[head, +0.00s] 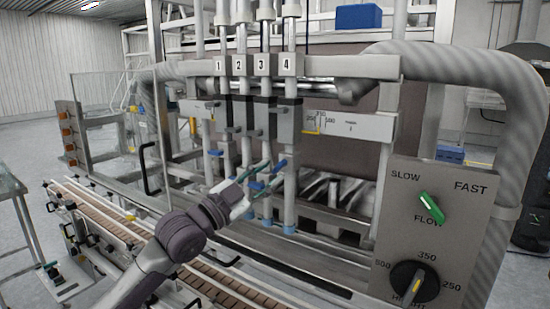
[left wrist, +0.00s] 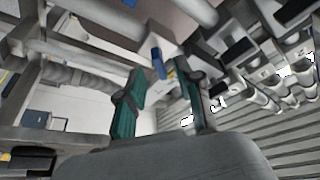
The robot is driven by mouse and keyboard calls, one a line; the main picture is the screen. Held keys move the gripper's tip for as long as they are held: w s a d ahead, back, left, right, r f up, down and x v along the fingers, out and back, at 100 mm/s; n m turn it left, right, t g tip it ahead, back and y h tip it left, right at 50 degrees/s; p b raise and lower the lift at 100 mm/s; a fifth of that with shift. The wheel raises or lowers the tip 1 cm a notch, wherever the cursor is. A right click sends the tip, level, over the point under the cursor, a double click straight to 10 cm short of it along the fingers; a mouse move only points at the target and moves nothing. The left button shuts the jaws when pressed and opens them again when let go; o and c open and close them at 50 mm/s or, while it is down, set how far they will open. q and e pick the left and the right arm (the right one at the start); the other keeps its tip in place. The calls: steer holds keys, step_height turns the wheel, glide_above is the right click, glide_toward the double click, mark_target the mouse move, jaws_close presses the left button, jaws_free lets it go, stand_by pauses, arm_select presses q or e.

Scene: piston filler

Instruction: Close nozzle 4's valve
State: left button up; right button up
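The nozzle 4 plate (head: 287,64) is the rightmost of the numbered plates at the top of the filler. Its pale tube (head: 290,200) runs down below it. A blue valve handle (head: 279,164) sticks out sideways at that tube. My left gripper (head: 268,178) is in front of the nozzles, just left of tube 4, with its teal fingers spread. In the left wrist view a blue handle (left wrist: 157,62) shows at the gap between the open fingers (left wrist: 165,78). I cannot tell whether they touch it. My right gripper is out of view.
Another blue handle (head: 257,185) is close to the fingers, and one more (head: 215,152) is at the left nozzles. A conveyor (head: 215,278) runs below. The control panel (head: 440,225) with a green flow knob (head: 432,207) stands at the right.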

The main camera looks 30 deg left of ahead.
mark_target(279, 167)
arm_select(q)
steer(key=shift+p+x, duration=0.35)
steer(key=shift+x, duration=1.05)
jaws_close()
